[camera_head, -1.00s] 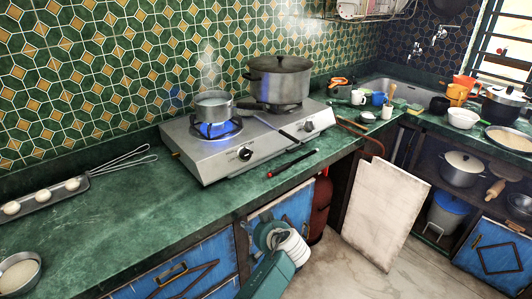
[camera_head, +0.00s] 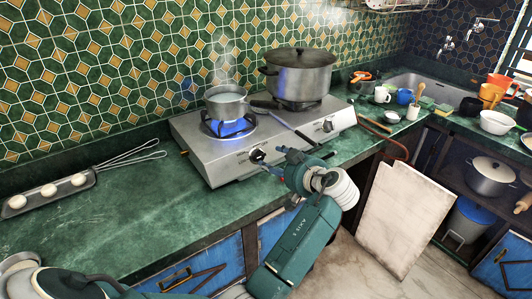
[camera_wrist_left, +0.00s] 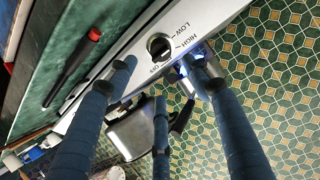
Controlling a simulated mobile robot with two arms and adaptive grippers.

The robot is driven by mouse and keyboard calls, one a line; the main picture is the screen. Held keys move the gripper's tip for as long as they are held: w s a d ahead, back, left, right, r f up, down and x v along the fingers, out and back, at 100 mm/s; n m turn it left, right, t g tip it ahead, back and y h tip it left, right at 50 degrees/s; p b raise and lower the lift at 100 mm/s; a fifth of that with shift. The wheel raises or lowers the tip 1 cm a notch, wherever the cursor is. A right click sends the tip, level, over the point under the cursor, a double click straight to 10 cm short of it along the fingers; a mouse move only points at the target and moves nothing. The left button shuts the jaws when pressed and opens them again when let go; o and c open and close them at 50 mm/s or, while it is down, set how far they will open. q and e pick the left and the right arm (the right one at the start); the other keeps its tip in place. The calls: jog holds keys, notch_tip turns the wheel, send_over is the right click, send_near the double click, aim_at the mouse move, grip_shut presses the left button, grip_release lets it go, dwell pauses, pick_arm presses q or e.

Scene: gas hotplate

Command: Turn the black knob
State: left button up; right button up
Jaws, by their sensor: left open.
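The black knob (camera_head: 257,155) is on the sloped front of the silver gas stove, below the lit left burner. In the left wrist view the knob (camera_wrist_left: 159,46) shows near the top, with LOW, HIGH and OFF printed around it. My left gripper (camera_head: 272,164) is open just to the right of and in front of this knob. In the left wrist view its blue fingers (camera_wrist_left: 160,62) are spread, with the knob between and beyond their tips. I cannot tell whether any finger touches it. A second black knob (camera_head: 328,126) is farther right. My right gripper is not in view.
A steaming small pot (camera_head: 227,103) stands over the blue flame, its handle pointing right. A large lidded pot (camera_head: 300,78) stands behind. A black and red stick (camera_wrist_left: 72,67) lies on the green counter (camera_head: 130,215) near the stove. The counter left of the stove is mostly clear.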

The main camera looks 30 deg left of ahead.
aim_at(261, 156)
pick_arm(q)
jog(key=b+x, duration=0.1)
jog(key=x, duration=0.3)
jog(key=b+x, duration=0.2)
jog(key=x, duration=0.2)
jog(key=shift+s+a+f+b, duration=0.1)
jog(key=shift+a+f+b, duration=0.15)
jog(key=shift+b, duration=0.05)
jog(key=shift+w+a+f, duration=0.1)
jog(key=shift+w+a, duration=0.15)
jog(key=shift+a, duration=0.35)
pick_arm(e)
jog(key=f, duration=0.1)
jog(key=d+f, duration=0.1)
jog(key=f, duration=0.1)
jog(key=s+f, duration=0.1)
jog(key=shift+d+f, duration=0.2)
pick_arm(q)
jog(key=shift+c, duration=0.5)
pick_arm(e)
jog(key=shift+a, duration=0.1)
pick_arm(q)
jog(key=shift+w, duration=0.1)
jog(key=c, duration=0.8)
jog(key=shift+c, duration=1.1)
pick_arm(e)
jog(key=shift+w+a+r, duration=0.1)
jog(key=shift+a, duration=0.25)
